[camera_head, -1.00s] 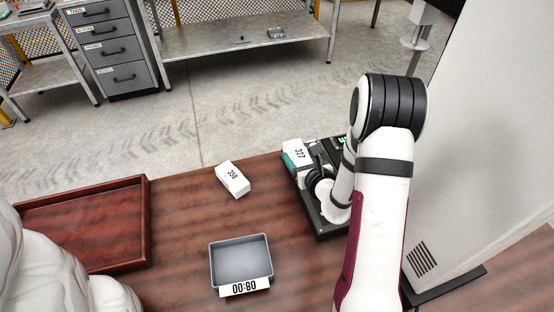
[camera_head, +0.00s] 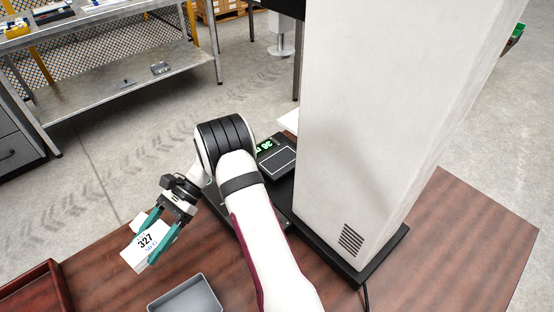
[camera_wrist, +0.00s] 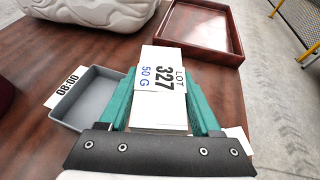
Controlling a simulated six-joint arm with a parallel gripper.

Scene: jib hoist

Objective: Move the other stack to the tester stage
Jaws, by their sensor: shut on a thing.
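My gripper (camera_head: 152,238) has teal fingers and is shut on the white stack labelled 327 (camera_head: 145,246), which is above the table, clear of the tester. In the wrist view, the stack (camera_wrist: 160,100) lies between both fingers, its label reading LOT 327, 50 G. The tester (camera_head: 278,162) has a flat plate and a lit green display, partly hidden behind my arm. A white edge (camera_head: 139,219) just behind the held stack may be the stack labelled 358; its label is hidden. A white piece (camera_wrist: 239,138) also shows beside the right finger in the wrist view.
A grey tray (camera_head: 186,297) with a number tag is at the front; it shows left in the wrist view (camera_wrist: 88,70). A red-brown wooden tray (camera_head: 35,300) is at the left. A tall pale column (camera_head: 370,120) on a black base stands right of my arm.

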